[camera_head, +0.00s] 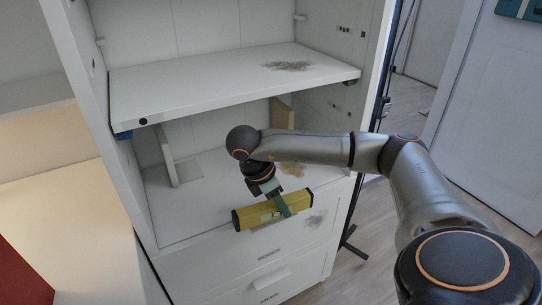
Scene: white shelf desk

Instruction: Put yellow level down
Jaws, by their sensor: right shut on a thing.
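The yellow level (300,203) is a yellow bar with dark ends, seen in the head view at the front edge of the lower shelf. My right gripper (279,204) is shut on it near its middle and points downward. The level overlaps the shelf's front edge and the drawer front in the picture; I cannot tell whether it touches the shelf. The lower shelf (200,213) is white, with brownish stains. My left gripper is not in view.
The upper shelf (200,88) is above my right gripper and forearm. A white upright bracket (168,155) and a wooden block (282,113) stand on the lower shelf. White drawers (265,255) are below.

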